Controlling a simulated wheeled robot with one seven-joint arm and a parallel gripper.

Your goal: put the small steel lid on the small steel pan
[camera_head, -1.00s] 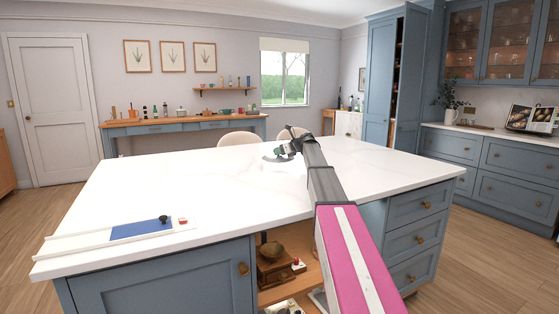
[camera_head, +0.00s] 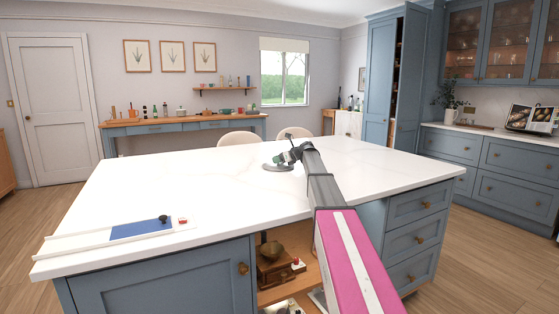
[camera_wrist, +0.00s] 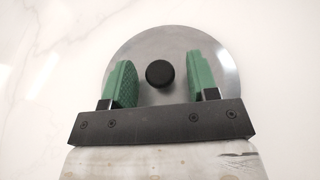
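The steel lid (camera_wrist: 158,38) is a flat grey disc with a round black knob (camera_wrist: 160,74). In the head view the lid (camera_head: 276,167) is on or just above the white worktop, partly hidden by my gripper (camera_head: 287,158). In the wrist view my gripper (camera_wrist: 159,76) is open, with one green finger on each side of the knob and a visible gap on both sides. I cannot pick out the small steel pan with certainty in either view.
The white island worktop (camera_head: 200,190) is mostly clear. A board with a blue panel (camera_head: 138,229) and a black knob lies at its near left. An open shelf below holds a brown grinder-like object (camera_head: 272,262). A sideboard (camera_head: 180,127) with several small items stands at the far wall.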

